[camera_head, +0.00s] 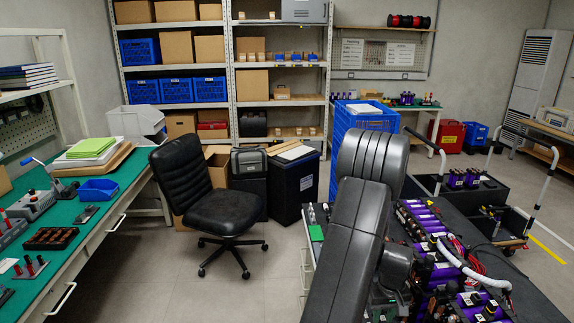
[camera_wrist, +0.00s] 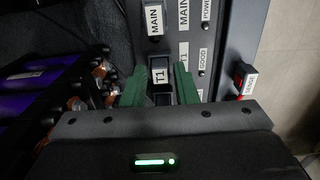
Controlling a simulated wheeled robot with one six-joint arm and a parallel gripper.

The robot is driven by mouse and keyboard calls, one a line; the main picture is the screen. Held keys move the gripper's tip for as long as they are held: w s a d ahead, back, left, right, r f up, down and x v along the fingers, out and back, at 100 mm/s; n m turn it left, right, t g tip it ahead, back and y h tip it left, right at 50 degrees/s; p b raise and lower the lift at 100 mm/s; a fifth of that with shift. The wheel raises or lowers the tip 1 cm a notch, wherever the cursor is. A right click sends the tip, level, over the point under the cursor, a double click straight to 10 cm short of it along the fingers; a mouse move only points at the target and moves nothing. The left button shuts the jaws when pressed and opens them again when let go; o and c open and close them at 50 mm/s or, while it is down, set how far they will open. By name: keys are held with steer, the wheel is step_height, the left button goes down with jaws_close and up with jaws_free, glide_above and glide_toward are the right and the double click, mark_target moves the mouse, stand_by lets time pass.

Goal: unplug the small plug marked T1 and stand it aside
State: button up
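In the wrist view, a small dark plug with a white T1 label (camera_wrist: 160,75) sits at a grey panel (camera_wrist: 211,45) with printed labels. My gripper's two green fingers (camera_wrist: 160,84) reach down on either side of the plug, very near its sides. I cannot tell whether they touch it. The plug's lower end is hidden between the fingers. In the camera_head view my own arm covers the middle, and neither the gripper nor the plug can be made out there.
Another dark plug marked MAIN (camera_wrist: 155,20) stands just beyond T1. A red and black plug with a white tag (camera_wrist: 245,80) is to the right. Purple cells (camera_wrist: 40,85) with copper-coloured terminals lie close on the left. A green-topped bench (camera_head: 100,195) and an office chair (camera_head: 215,200) stand left.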

mark_target(383, 318)
steer(key=c, duration=0.5)
steer(key=shift+r+p, duration=1.1)
steer(key=shift+r, duration=0.95)
steer(key=shift+c, duration=0.2)
steer(key=shift+r, duration=0.2)
steer(key=s+a, duration=0.1)
steer(key=a, duration=0.2)
steer(key=a+f, duration=0.1)
steer(key=a, duration=0.3)
steer(key=s+a, duration=0.1)
steer(key=a, duration=0.2)
steer(key=shift+s+a+f+p, duration=0.25)
steer(key=shift+s+a+p, duration=0.05)
steer(key=shift+a+p, duration=0.1)
steer(key=shift+f, duration=0.2)
steer(key=shift+f+b, duration=1.35)
steer(key=shift+f, duration=0.2)
